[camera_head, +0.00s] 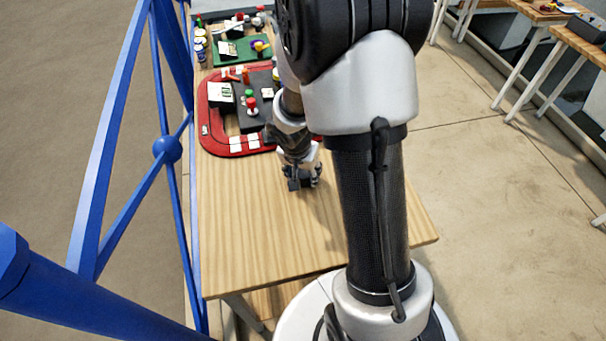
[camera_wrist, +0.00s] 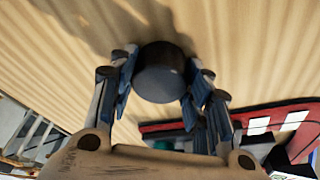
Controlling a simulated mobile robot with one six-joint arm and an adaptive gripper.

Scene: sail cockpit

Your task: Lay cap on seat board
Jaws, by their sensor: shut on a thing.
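My gripper (camera_head: 303,179) is over the bare wooden board (camera_head: 250,230), which I take to be the seat board. In the wrist view, my gripper (camera_wrist: 160,88) is shut on a dark, round, short piece, which I take to be the cap (camera_wrist: 160,72). One finger lies on each side of it. The wooden board (camera_wrist: 250,45) fills the background behind it. I cannot tell whether the cap touches the board or hangs just above it. In the head view the cap is hard to make out among the dark gripper parts.
A red-rimmed tray (camera_head: 238,151) with a dark panel and small parts lies behind my gripper. A green mat (camera_head: 232,58) with more items is farther back. Blue rails (camera_head: 167,150) run along the left. The board's front half is clear.

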